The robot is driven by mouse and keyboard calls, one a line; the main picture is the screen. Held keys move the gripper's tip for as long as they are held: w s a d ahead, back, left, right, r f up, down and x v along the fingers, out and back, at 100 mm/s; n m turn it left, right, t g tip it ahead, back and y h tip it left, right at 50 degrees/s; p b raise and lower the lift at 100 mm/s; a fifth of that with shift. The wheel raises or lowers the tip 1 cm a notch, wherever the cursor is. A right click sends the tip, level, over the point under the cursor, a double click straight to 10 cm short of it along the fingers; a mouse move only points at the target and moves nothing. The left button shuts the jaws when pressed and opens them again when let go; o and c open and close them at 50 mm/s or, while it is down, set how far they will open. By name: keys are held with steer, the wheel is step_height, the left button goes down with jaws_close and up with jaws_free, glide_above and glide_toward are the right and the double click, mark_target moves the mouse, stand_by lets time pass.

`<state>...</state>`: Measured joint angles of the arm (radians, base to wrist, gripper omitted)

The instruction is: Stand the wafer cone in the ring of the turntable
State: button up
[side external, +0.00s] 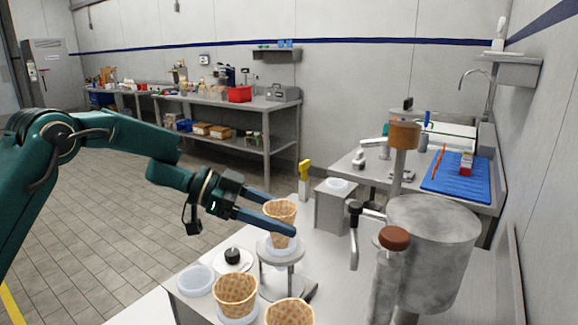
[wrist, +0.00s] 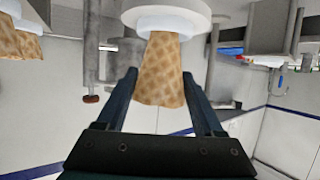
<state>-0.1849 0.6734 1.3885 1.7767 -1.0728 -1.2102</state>
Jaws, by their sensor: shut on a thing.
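A tan wafer cone (side external: 281,208) is upright, wide end up, between the two dark fingers of my gripper (side external: 279,217). My gripper is shut on it. In the wrist view, which looks upside down, the cone (wrist: 162,72) lies between the fingertips (wrist: 160,75). The cone's narrow lower end meets a white ring (wrist: 165,22) on a pale round plate (wrist: 195,8). In the side view the turntable (side external: 282,258) stands directly below the cone. How deep the cone sits in the ring is hard to tell.
Two more wafer cones, one in a white holder (side external: 236,290) and one at the front edge (side external: 290,312), stand nearby. A black-knobbed disc (side external: 232,258) and a white dish (side external: 196,280) lie left. A large grey cylinder (side external: 430,245) and a brown-topped post (side external: 393,240) stand right.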

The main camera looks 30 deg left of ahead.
steer(key=shift+f, duration=1)
steer(key=shift+f, duration=0.35)
steer(key=shift+f, duration=0.3)
steer(key=o, duration=0.8)
steer(key=shift+o, duration=0.2)
